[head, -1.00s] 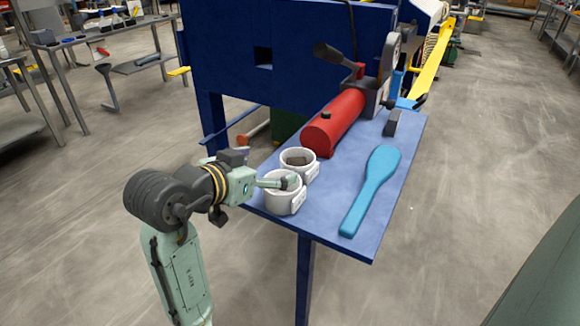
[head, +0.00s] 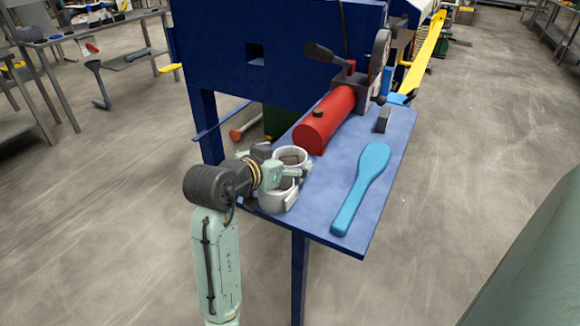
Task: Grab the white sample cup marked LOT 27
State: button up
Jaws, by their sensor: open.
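Two white cups with side tabs stand close together at the near left end of the blue table, one behind the other. The rear cup (head: 290,153) shows its rim and some dark contents. The front cup (head: 278,200) is partly covered by my gripper. No lot marking is readable on either, so I cannot tell which is LOT 27. My gripper (head: 303,172) is open and reaches in from the left, at the cups, across the gap between their rims. Its fingers hide part of both cups; I cannot tell whether they touch.
The blue table (head: 325,215) also holds a red cylinder (head: 328,120) with a dark lever behind the cups and a blue paddle (head: 362,185) to their right. A big blue machine frame (head: 225,50) rises behind. The table's front edge is clear.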

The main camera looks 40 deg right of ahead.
jog(key=shift+c, duration=0.4)
jog(key=c, duration=1.2)
jog(key=shift+o, duration=0.2)
jog(key=shift+r, duration=0.1)
